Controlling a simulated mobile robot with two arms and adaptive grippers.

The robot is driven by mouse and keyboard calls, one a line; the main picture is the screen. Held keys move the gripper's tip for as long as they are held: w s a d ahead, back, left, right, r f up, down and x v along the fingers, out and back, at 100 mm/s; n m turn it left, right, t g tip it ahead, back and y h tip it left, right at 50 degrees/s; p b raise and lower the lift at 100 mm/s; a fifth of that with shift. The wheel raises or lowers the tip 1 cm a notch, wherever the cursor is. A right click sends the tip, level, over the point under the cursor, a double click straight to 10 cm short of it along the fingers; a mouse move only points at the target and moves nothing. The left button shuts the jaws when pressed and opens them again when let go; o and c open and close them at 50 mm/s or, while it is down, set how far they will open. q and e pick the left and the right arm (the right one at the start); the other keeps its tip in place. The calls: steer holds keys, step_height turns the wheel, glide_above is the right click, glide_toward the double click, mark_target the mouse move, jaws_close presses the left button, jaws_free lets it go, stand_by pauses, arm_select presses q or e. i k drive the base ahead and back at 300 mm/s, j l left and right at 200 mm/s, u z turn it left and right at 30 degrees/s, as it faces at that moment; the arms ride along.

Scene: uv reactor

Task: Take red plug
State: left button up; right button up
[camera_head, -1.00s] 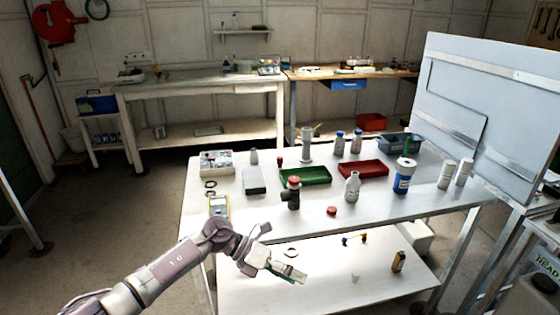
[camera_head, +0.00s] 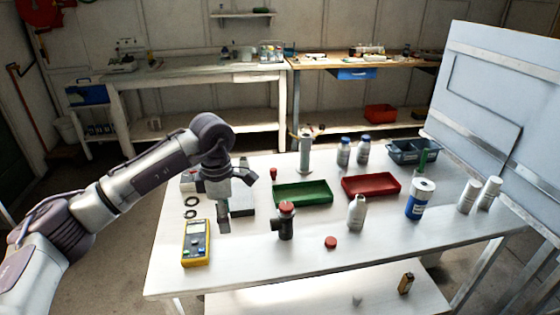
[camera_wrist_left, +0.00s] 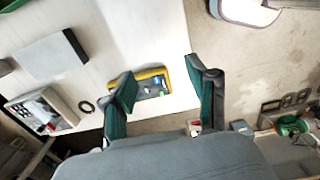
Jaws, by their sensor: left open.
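A flat round red plug (camera_head: 331,242) lies on the white table near its front edge. Another red piece (camera_head: 286,208) tops an upright dark pipe fitting (camera_head: 285,228), and a small red-topped item (camera_head: 273,173) stands left of the green tray. My left gripper (camera_head: 236,203) hangs over the left part of the table, left of the fitting and apart from all three. In the left wrist view the gripper (camera_wrist_left: 163,72) is open and empty, with a yellow multimeter (camera_wrist_left: 153,82) below, between its fingers. No red plug is clear in that view. My right gripper is not in view.
A green tray (camera_head: 304,202), a red tray (camera_head: 371,177), a white bottle (camera_head: 356,212) and a blue-and-white container (camera_head: 419,202) stand on the table. The multimeter (camera_head: 197,243) lies at front left. A large panel (camera_head: 490,90) rises at right. The front strip right of the plug is clear.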

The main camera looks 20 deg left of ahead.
mark_target(273, 170)
steer(key=i, duration=1.3)
